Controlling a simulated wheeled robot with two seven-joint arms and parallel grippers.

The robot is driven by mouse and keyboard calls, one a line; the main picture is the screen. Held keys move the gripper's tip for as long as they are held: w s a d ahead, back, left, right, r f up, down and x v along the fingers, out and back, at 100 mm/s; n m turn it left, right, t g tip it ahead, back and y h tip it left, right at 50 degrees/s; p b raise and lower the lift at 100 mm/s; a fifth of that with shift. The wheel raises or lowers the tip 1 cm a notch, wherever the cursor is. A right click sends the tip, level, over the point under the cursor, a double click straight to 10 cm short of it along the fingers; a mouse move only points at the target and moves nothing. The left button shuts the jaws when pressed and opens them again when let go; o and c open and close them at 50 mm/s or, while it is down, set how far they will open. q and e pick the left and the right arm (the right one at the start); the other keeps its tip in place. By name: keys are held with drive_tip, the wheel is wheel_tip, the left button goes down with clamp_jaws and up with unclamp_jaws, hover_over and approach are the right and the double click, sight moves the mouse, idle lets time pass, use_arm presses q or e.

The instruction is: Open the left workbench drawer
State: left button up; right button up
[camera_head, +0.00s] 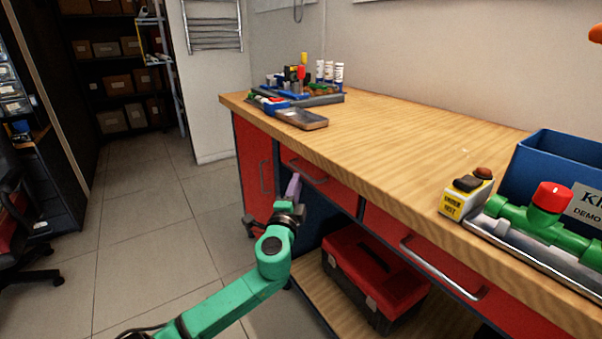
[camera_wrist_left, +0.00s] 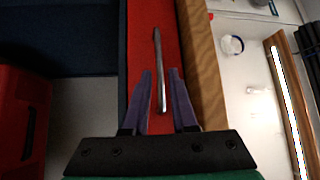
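The left workbench drawer (camera_head: 335,192) has a red front and a grey bar handle (camera_head: 301,173); its front looks flush under the wooden top. My left gripper (camera_head: 294,184) has purple fingers and is up at this drawer, close to the handle. In the left wrist view the fingers (camera_wrist_left: 159,78) are apart, and the handle (camera_wrist_left: 157,52) runs in the gap between them and on past their tips. The red drawer front (camera_wrist_left: 139,30) lies behind it. I cannot tell whether a finger touches the handle. My right gripper is not in view.
The workbench top (camera_head: 390,140) carries a tool tray (camera_head: 302,117), a blue bin (camera_head: 550,160) and green pipework (camera_head: 525,215). Another drawer handle (camera_head: 440,268) is at the right. A red toolbox (camera_head: 365,270) stands on the lower shelf. The tiled floor (camera_head: 150,220) at left is clear.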

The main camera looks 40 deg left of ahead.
sight(301, 171)
use_arm(q)
drive_tip(key=x, duration=0.6)
drive_tip(key=shift+w+a, duration=0.2)
drive_tip(key=shift+w, duration=0.1)
clamp_jaws()
drive_tip(key=shift+f, duration=0.15)
idle(0.8)
